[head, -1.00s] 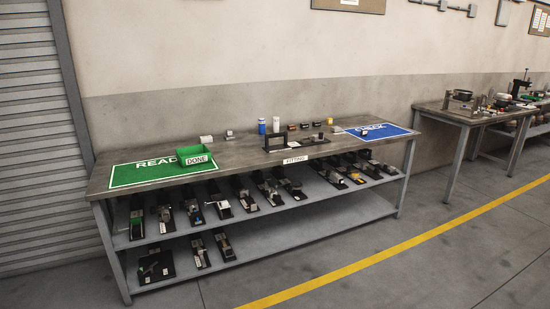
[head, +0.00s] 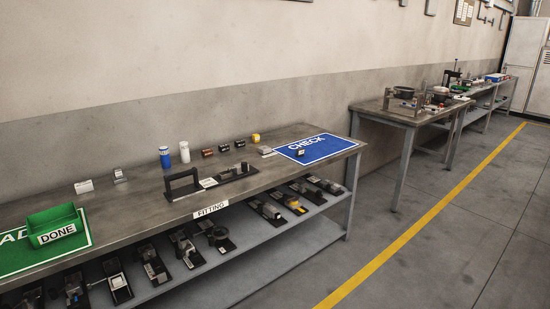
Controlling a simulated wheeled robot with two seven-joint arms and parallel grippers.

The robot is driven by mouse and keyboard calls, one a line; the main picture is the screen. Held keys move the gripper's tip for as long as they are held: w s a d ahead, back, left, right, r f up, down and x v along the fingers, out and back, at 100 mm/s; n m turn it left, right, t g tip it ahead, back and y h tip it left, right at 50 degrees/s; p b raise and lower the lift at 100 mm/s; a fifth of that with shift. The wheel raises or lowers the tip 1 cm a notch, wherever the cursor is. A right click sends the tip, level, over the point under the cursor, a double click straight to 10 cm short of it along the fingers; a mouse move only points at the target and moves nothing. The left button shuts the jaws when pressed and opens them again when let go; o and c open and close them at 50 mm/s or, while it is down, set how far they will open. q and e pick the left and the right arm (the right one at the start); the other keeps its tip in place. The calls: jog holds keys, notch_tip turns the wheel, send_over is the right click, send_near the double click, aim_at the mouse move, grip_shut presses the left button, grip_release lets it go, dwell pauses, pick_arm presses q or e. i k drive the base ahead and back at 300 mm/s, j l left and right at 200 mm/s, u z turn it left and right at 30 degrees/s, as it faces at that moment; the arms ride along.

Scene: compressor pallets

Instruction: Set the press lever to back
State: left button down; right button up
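No press lever can be made out for certain. A small dark upright device (head: 452,76), possibly a press, stands among the items on the far benches at the right; it is too small to tell any lever or its position. On the near fitting bench (head: 130,212) a black fixture with a handle-like frame (head: 182,182) sits behind the FITTING label (head: 211,209). Neither of my grippers is in view.
A green DONE bin (head: 57,225) sits at the left of the near bench, a blue CHECK mat (head: 312,148) at its right end. Several fixtures fill its lower shelf (head: 285,240). A second bench (head: 392,113) stands beyond a gap. The floor right of the yellow line (head: 430,205) is clear.

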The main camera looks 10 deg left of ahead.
aim_at(244, 164)
jog(key=i+z, duration=0.15)
jog(key=i, duration=1.15)
